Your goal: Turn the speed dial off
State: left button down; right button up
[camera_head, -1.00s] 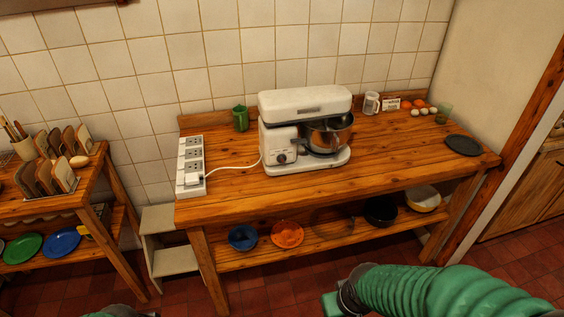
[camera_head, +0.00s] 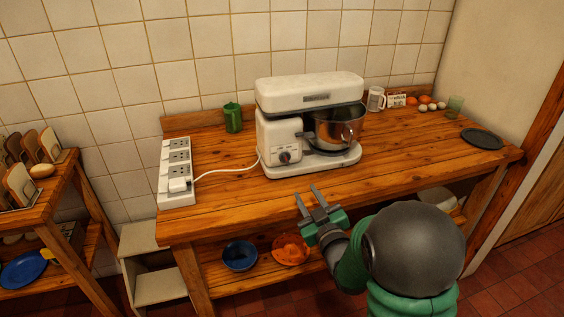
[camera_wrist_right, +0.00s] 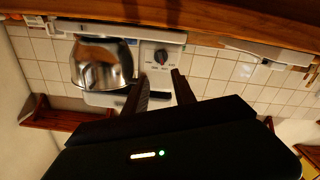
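The speed dial (camera_head: 285,157) is a dark round knob on the lower front of the white stand mixer (camera_head: 310,95), which stands on the wooden table. The dial also shows in the right wrist view (camera_wrist_right: 161,57), just beyond the fingertips, with small markings around it; its exact setting is too small to read. My right gripper (camera_head: 308,194) is at the table's front edge, below and slightly right of the dial. Its two fingers are apart with nothing between them, and it does not touch the mixer. The right wrist view (camera_wrist_right: 160,82) also shows them apart. My left gripper is out of view.
A metal bowl (camera_head: 338,127) sits in the mixer, right of the dial. A white cord runs from the mixer to a power strip (camera_head: 177,172) at left. The table front (camera_head: 230,205) before the mixer is bare.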

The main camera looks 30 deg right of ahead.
aim_at(287, 163)
jog(key=b+x, duration=0.1)
jog(key=x, duration=1.3)
jog(key=shift+w+f, duration=0.1)
jog(key=shift+w, duration=0.3)
grip_shut()
